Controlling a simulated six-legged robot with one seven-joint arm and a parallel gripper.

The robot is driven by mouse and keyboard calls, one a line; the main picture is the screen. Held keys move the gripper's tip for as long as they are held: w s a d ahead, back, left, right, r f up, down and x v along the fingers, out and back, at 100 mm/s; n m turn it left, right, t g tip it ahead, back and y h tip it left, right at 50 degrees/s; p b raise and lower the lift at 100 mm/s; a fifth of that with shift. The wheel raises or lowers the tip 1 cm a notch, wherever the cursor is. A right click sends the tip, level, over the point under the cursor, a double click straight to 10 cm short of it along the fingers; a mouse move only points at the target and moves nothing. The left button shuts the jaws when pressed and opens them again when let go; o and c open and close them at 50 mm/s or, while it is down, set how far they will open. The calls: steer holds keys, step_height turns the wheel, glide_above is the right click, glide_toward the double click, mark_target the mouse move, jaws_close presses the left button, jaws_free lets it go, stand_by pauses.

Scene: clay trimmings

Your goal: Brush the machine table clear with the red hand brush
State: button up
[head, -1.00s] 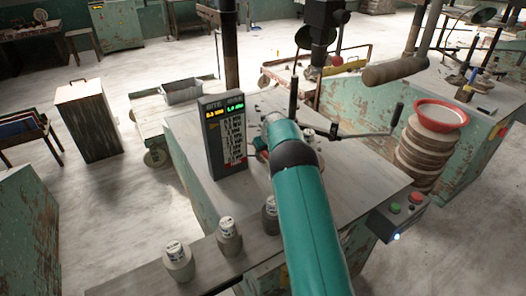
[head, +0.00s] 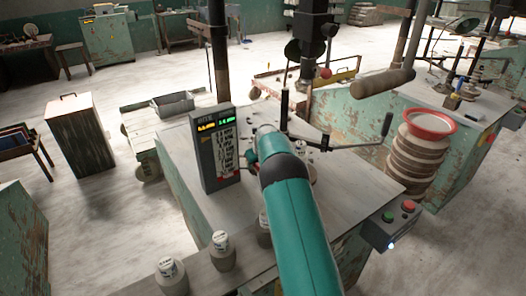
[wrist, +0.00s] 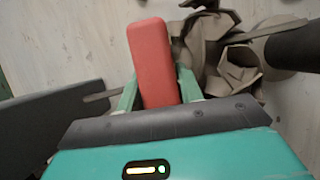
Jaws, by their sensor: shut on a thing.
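The red hand brush (wrist: 153,62) shows in the wrist view as a red block between the two pale green fingers of my gripper (wrist: 157,88). My gripper is shut on it. Brown-grey clay trimmings (wrist: 238,62) lie in curled pieces just right of the brush, on the pale machine table (wrist: 75,50). The brush's bristles are hidden, so I cannot tell whether they touch the table. In the head view my arm reaches over the machine table (head: 345,182) and hides most of the gripper and the trimmings.
A dark display box (head: 213,150) stands on the table left of my arm. A crank handle (head: 365,140) sticks out at the back right. Small labelled bottles (head: 222,252) line the front ledge. A button box (head: 390,225) hangs at the right corner. A dark round bar (wrist: 292,46) is close right.

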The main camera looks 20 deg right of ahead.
steer(key=shift+r, duration=0.15)
stand_by(0.5)
steer(key=shift+r, duration=4.4)
